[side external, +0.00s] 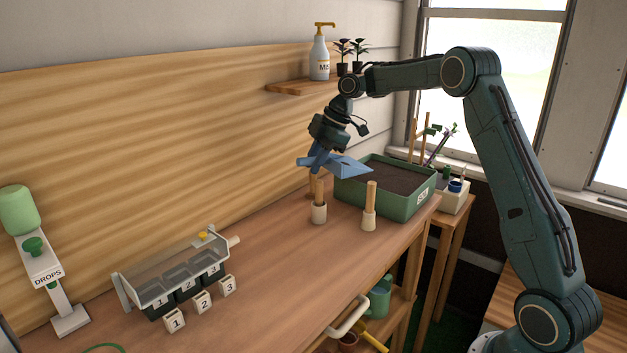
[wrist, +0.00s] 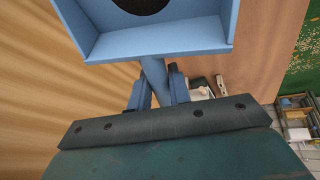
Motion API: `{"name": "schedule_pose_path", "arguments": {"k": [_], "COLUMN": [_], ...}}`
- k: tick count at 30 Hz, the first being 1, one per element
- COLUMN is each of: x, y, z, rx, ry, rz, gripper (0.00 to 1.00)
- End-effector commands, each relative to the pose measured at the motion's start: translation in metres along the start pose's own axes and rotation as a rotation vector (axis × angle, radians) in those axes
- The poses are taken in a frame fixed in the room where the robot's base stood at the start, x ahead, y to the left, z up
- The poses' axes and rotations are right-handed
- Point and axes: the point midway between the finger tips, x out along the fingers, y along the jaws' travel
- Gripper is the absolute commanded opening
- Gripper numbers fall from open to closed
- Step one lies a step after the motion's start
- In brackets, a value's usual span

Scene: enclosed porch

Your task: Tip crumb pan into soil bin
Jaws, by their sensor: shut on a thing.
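A blue crumb pan (side external: 345,167) is held by its handle in my gripper (side external: 319,162), which is shut on it. In the wrist view the pan (wrist: 152,47) fills the top middle, with a dark round mass on its floor, partly cut off by the frame. The gripper fingers (wrist: 157,92) close around the handle. The green soil bin (side external: 398,203), filled with dark brown soil, stands at the far right end of the bench. The pan is in the air at the bin's left side, its front edge appearing over the soil; I cannot tell its exact height or tilt.
Two wooden-handled tools (side external: 369,206) stand upright in front of the bin. A shelf (side external: 300,87) with a pump bottle (side external: 320,58) and small plants is above. A clear-lidded box (side external: 172,278), numbered blocks (side external: 202,302) and a drops dispenser (side external: 42,265) are left. The mid-bench is clear.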

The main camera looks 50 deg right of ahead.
Motion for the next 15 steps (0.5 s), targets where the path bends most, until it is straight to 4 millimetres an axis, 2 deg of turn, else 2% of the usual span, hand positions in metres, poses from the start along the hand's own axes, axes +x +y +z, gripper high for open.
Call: {"name": "schedule_pose_path", "arguments": {"k": [6, 15], "x": [0.013, 0.024], "y": [0.055, 0.106], "z": [0.033, 0.074], "rx": [0.271, 0.564], "ry": [-0.058, -0.12], "rz": [0.114, 0.235], "gripper": [0.0, 0.0]}}
